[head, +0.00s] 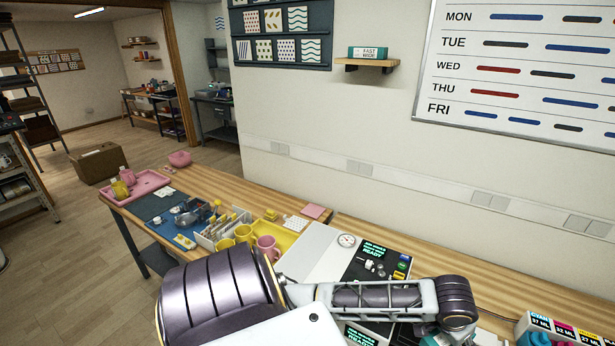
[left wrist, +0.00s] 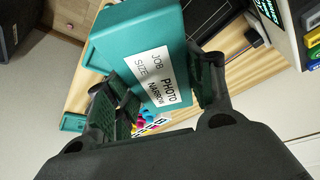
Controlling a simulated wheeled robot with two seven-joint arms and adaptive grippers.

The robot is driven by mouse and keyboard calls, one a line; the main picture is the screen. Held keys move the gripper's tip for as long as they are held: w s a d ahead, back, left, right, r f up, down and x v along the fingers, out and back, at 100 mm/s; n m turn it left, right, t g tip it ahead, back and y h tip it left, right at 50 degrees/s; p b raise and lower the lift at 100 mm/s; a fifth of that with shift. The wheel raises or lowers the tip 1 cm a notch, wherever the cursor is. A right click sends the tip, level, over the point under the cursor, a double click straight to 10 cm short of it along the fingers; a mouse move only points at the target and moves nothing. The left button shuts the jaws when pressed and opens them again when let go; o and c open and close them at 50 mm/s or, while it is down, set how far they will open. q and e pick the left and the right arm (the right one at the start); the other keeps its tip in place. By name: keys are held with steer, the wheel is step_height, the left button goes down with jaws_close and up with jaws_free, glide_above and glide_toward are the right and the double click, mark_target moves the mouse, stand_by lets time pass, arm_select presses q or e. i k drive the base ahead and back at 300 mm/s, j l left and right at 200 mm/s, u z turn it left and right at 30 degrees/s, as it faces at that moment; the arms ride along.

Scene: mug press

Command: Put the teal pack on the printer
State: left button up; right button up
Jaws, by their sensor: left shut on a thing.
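The teal pack (left wrist: 135,35) is a box with a white label reading JOB PHOTO, SIZE NARROW. In the left wrist view it lies between the fingers of my left gripper (left wrist: 160,98), which is shut on it. A white unit with coloured ink labels marked in ML (head: 560,328), possibly part of the printer, is cut off at the lower right. My right gripper is not in view.
A wooden bench (head: 460,268) runs along the wall. It carries a machine with a READY display (head: 372,252), yellow and pink mugs (head: 267,247), a white caddy (head: 208,240) and a pink tray (head: 150,184). A small teal box (head: 367,53) stands on a wall shelf.

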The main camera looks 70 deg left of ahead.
mark_target(308, 251)
steer(key=k+j+z, duration=0.25)
steer(key=k+j, duration=0.45)
steer(key=j, duration=0.25)
steer(key=k+j+z, duration=0.3)
steer(key=k+j, duration=0.45)
steer(key=k+j+z, duration=0.25)
steer(key=k+j, duration=0.45)
steer(key=k, duration=0.2)
